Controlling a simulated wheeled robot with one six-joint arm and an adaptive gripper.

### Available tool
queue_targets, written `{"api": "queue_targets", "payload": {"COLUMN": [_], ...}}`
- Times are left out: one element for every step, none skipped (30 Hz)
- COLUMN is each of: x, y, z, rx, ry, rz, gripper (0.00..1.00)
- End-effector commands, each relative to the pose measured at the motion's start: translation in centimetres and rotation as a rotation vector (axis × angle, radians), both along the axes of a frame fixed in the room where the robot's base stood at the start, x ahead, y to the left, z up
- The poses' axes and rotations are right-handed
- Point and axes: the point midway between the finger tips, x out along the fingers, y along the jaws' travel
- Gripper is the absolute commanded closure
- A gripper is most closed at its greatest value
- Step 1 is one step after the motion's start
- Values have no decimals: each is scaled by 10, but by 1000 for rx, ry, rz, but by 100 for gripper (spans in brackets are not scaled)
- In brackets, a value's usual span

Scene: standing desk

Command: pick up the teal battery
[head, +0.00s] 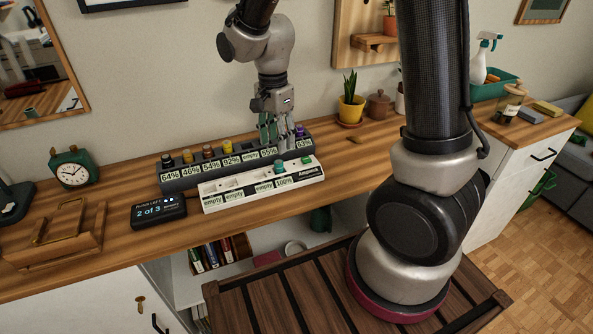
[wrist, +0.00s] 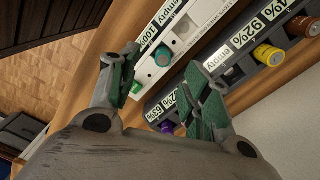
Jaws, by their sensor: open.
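In the head view my gripper (head: 279,142) points down over the right part of the dark charger (head: 172,182) and hides the teal battery there. A green-topped battery (head: 280,167) stands in the white charger (head: 214,205) at the slot marked 100%; it also shows in the wrist view (wrist: 163,56).
Black, brown, orange and yellow batteries (head: 228,146) stand in the dark charger's left slots. A small display (head: 158,210) reads 2 of 3. A clock (head: 73,168) and wooden stand (head: 60,238) are left; a potted plant (head: 350,108) stands behind right.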

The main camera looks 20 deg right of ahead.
Motion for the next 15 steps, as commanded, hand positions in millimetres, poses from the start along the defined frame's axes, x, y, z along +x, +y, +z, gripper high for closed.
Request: {"api": "queue_targets", "payload": {"x": [3,4,5,5,5,5,5,5,5,5,4,4,4,4,4], "y": [1,1,2,2,2,2,2,1,1,1,1,1,0,0,-1], "z": [0,0,0,0,-1,-2,-4,-7,-11,-15,-19,-24,-28,-31,-36], "rx": [3,5,6,7,7,6,5,5,5,5,5,4,4,5,4], "ry": [-12,-16,-20,-22,-22,-22,-21,-21,-20,-20,-20,-19,-19,-20,-19], "rz": [-80,-127,-178,-207,-230,-250,-261,-266,-268,-268,-268,-267,-267,-267,-267], "gripper": [52,52,52,52,52,52,52,52,52,52,52,52,52,52,52]}}
